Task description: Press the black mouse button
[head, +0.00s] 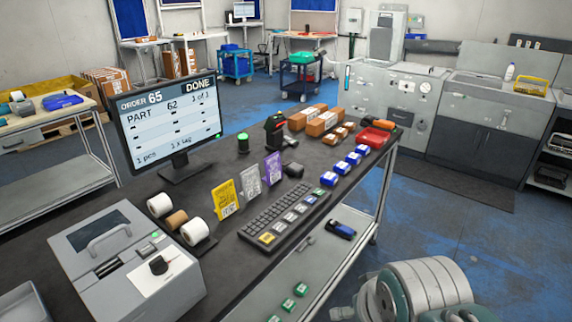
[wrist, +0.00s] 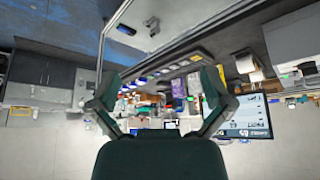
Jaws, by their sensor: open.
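A small dark rounded object (head: 293,170), which looks like the black mouse, lies on the dark worktable (head: 225,182) behind the keyboard (head: 285,215) in the head view. Its buttons are too small to make out. My gripper (wrist: 160,82) shows in the wrist view with its two green fingers spread wide and nothing between them. It is well apart from the table, which appears upside down beyond it. In the head view only my grey and teal arm shows at the lower right, away from the table edge. I cannot pick out the mouse in the wrist view.
A monitor (head: 170,125) reads ORDER 65, DONE. Coloured cards (head: 250,183), a scanner-like device (head: 275,132), cardboard boxes (head: 322,123), a red tray (head: 375,137) and small blue-white boxes (head: 342,167) surround the keyboard. A grey printer (head: 125,260) stands front left. Open floor lies right of the table.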

